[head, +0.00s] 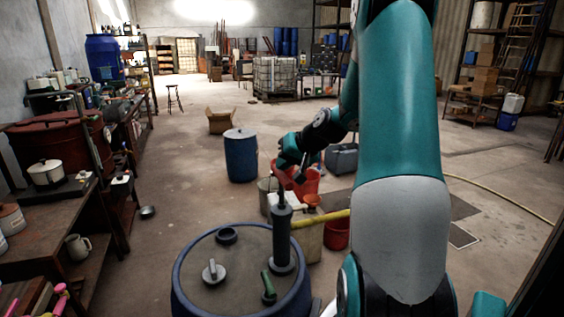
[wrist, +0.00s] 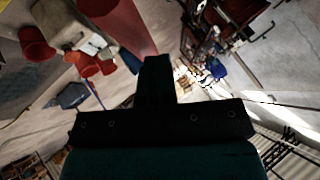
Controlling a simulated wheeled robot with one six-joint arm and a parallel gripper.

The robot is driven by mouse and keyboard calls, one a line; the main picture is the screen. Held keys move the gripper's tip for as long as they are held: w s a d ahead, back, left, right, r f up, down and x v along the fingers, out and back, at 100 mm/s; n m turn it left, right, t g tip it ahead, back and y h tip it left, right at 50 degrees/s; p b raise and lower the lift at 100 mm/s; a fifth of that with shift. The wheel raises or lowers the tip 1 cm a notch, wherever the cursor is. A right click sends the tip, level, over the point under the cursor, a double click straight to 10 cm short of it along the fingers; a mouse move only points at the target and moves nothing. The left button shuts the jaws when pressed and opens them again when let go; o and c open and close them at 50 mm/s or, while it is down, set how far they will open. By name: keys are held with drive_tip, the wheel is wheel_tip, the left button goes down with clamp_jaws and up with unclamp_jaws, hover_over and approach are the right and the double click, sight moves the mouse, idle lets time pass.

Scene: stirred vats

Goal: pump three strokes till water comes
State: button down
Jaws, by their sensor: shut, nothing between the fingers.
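The hand pump (head: 282,240) stands upright on the lid of a blue drum (head: 240,270) in the head view, a dark grey cylinder with a thin rod on top. A yellow spout (head: 320,219) points right from it; I see no water at its end. My gripper (head: 286,163) is above the pump's rod, with its fingers closed. In the wrist view the shut fingers (wrist: 156,65) are dark, and a thick reddish bar (wrist: 122,25), probably the pump handle, lies just beyond them. Whether the fingers touch it I cannot tell.
A grey plug (head: 213,272) and a green-handled tap (head: 268,288) stick up from the lid. A beige can (head: 309,242) and a red bucket (head: 337,232) stand behind. A cluttered bench (head: 60,215) is at left. A second blue drum (head: 240,155) stands farther back.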

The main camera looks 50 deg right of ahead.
sight(283, 173)
drive_tip(key=shift+r+p, duration=0.3)
drive_tip(key=shift+r, duration=0.35)
wheel_tip(283, 173, up, 6)
drive_tip(key=p, duration=0.4)
drive_tip(key=shift+p, duration=0.3)
idle(0.4)
drive_tip(key=s+a+n+g+y+b, duration=0.15)
drive_tip(key=a+n, duration=0.25)
drive_tip(key=a, duration=1.1)
drive_tip(key=s+a+n+g+y+b, duration=0.1)
drive_tip(key=a+n+g+y+b, duration=0.25)
drive_tip(key=a, duration=1.05)
drive_tip(key=s+a+f+n+g+h+b, duration=0.1)
drive_tip(key=s+a+f+n+g, duration=0.2)
drive_tip(key=s+a+n, duration=0.4)
drive_tip(key=s+a+g, duration=0.1)
drive_tip(key=s+a, duration=0.5)
drive_tip(key=s, duration=0.4)
drive_tip(key=shift+s+n+b, duration=0.35)
